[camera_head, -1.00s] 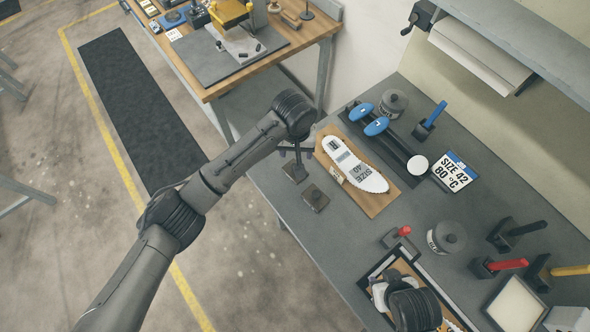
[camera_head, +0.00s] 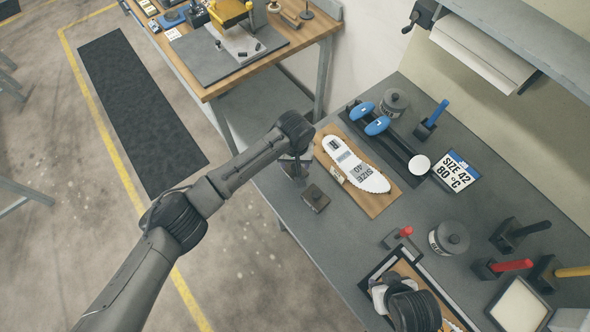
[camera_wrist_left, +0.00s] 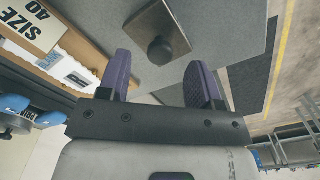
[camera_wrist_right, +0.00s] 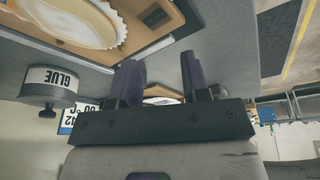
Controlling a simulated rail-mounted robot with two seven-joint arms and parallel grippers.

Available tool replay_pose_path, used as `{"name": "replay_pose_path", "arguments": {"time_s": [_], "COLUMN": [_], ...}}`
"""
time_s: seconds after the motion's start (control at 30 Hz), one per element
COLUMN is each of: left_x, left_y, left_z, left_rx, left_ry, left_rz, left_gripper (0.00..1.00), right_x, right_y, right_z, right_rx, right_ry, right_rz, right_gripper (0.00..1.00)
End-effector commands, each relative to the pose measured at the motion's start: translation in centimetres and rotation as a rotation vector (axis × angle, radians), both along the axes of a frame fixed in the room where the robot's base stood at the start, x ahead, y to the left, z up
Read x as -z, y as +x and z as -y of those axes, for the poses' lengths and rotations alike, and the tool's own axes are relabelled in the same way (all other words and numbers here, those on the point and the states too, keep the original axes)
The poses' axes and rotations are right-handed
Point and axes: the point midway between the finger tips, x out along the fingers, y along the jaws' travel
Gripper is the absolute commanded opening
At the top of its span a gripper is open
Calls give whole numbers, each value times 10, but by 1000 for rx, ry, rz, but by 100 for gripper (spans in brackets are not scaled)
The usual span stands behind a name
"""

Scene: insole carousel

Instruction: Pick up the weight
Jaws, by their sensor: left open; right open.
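The weight (camera_head: 315,197) is a small dark brownish square plate with a knob on top. It lies on the grey bench near its left edge, beside the wooden board. In the left wrist view the weight (camera_wrist_left: 178,35) shows its knob just beyond the gap between the fingertips. My left gripper (camera_wrist_left: 159,62) is open and empty, above the bench and apart from the weight. In the head view it hangs below the wrist (camera_head: 297,160), up-left of the weight. My right gripper (camera_wrist_right: 161,72) is open and empty near the lower tray; the arm mostly hides it in the head view.
A white insole (camera_head: 350,162) marked SIZE 40 lies on a wooden board (camera_head: 384,202) right of the weight. Blue-topped tools (camera_head: 377,125), a SIZE 42 sign (camera_head: 456,174), a can (camera_head: 449,238) and coloured-handled tools (camera_head: 512,265) stand farther right. Bare bench lies below the weight.

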Motion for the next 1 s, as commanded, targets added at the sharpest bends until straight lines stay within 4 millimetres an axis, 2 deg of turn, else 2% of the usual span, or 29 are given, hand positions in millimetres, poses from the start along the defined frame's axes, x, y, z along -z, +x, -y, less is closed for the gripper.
{"name": "replay_pose_path", "arguments": {"time_s": [0.1, 0.23, 0.6, 1.0], "left_x": [19, 32, 37, 37], "left_y": [0, 0, 0, 0], "left_z": [-1, 0, 0, 0], "left_rx": [0, 1, 1, 1], "left_ry": [2, 2, 1, 1], "left_rz": [-2, -2, -1, -1], "left_gripper": [59, 59, 59, 21], "right_x": [4, 6, 6, 6], "right_y": [0, 0, 0, 0], "right_z": [0, 0, 1, 2], "right_rx": [0, 0, -2, -4], "right_ry": [0, 0, -3, -7], "right_rz": [0, 0, -1, 0], "right_gripper": [43, 43, 43, 43]}}
